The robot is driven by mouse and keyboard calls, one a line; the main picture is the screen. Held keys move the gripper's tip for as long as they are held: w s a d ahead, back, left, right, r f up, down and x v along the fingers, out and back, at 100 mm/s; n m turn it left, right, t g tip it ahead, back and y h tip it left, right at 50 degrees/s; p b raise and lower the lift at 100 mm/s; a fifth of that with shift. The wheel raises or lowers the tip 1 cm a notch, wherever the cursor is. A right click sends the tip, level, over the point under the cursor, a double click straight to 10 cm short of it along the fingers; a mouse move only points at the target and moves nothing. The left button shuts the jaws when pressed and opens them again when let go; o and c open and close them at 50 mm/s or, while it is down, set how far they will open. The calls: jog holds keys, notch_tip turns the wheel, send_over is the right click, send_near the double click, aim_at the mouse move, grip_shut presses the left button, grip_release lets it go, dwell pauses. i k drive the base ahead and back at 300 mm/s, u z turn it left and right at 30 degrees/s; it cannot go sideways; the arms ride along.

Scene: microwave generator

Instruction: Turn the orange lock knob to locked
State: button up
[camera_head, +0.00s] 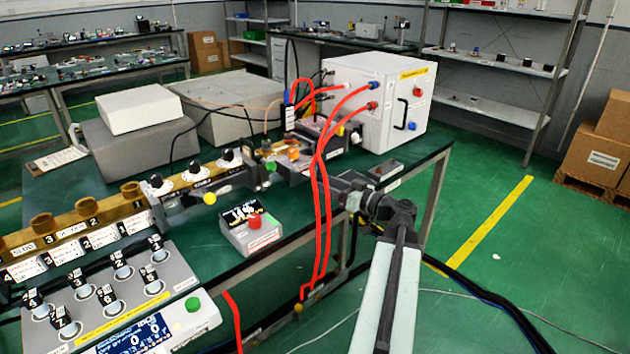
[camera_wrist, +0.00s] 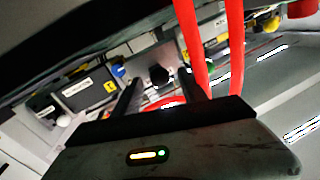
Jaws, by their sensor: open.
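A small orange part (camera_head: 293,153), which may be the lock knob, sits on the metal assembly in the middle of the bench in the head view. Its setting is too small to read. My gripper (camera_head: 347,190) is at the right of that assembly, low by the bench edge and partly behind the red hoses. In the wrist view my gripper (camera_wrist: 161,78) is open, with two dark fingers apart. A black knob (camera_wrist: 158,75) shows beyond and between the fingertips; contact cannot be told. No orange knob is clearly visible in the wrist view.
Red hoses (camera_head: 318,190) hang in front of the assembly, close to my gripper; they also cross the wrist view (camera_wrist: 190,40). A white cabinet (camera_head: 350,100) stands behind. Open green floor lies right.

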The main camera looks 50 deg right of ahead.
aim_at(293, 152)
jog(key=u, duration=0.05)
jog(key=k, duration=1)
jog(key=z, duration=0.05)
